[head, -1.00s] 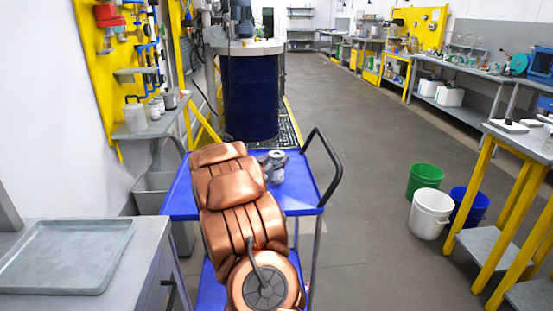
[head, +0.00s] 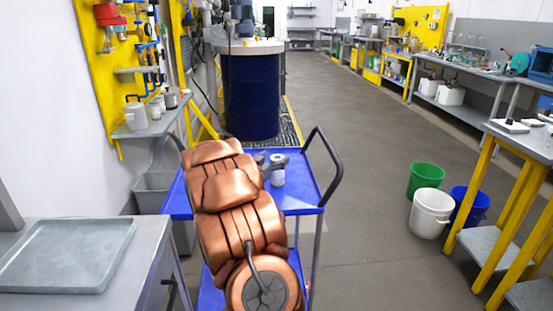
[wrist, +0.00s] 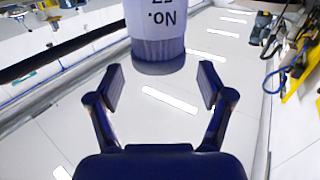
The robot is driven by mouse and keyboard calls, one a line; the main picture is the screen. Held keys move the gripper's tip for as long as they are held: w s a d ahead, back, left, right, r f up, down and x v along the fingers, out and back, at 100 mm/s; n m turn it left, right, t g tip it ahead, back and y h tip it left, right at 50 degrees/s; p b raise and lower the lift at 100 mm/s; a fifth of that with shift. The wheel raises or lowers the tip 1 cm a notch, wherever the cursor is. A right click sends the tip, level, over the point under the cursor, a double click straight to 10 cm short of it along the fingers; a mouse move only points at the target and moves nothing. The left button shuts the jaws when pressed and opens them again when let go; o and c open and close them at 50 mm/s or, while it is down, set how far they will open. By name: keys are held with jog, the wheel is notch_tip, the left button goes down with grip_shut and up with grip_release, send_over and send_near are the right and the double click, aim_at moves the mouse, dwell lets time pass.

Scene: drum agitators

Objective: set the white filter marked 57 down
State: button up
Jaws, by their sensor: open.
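The white filter (head: 278,178) stands upright on the blue cart's top, near its middle, with a grey upper part. In the wrist view, the filter (wrist: 157,20) shows upside down, with "No." and a partly cut-off number, and a ribbed grey band at its near end. My gripper (wrist: 161,80) is open, its two dark fingers spread wide. The filter lies beyond the fingertips, and I see no contact with either finger. In the head view, my gripper (head: 263,160) is just left of the filter, largely hidden behind my copper-coloured arm.
The blue cart (head: 306,197) has a black handle (head: 329,168) on its right. A dark blue drum (head: 250,95) stands behind it. A grey tray (head: 65,257) lies on the left bench. Green, white and blue buckets stand on the floor at right.

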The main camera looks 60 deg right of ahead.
jog(key=a, duration=0.5)
jog(key=shift+s+a, duration=0.25)
jog(key=shift+s, duration=0.05)
dwell(0.4)
